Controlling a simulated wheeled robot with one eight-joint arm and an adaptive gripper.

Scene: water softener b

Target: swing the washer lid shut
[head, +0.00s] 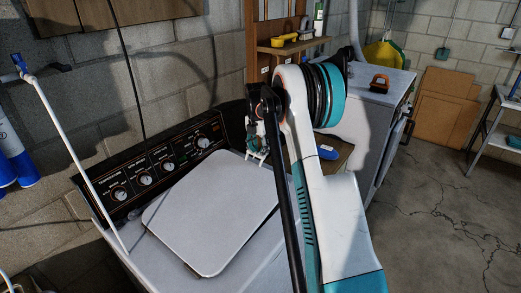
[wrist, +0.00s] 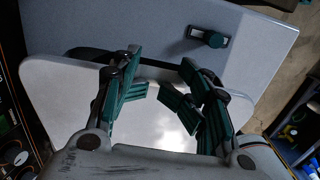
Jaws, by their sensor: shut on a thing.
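The washer lid (head: 210,212) is a pale panel with rounded corners over the top of the white washer (head: 255,270). It looks flat or nearly flat, with a thin dark line under its front corner; I cannot tell whether it is fully down. My gripper (head: 258,152) is at the lid's far right corner in the head view, partly hidden by my arm. In the wrist view the teal fingers (wrist: 158,100) stand apart on either side, over the lid (wrist: 65,90) near its edge. Their contact with the lid is not clearly visible.
The dark control panel (head: 165,168) with several knobs runs along the washer's back. A thin white pole (head: 75,155) stands at the left. A white appliance (head: 365,115) and a small blue object (head: 328,153) are beyond my arm. Bare floor (head: 450,200) lies at the right.

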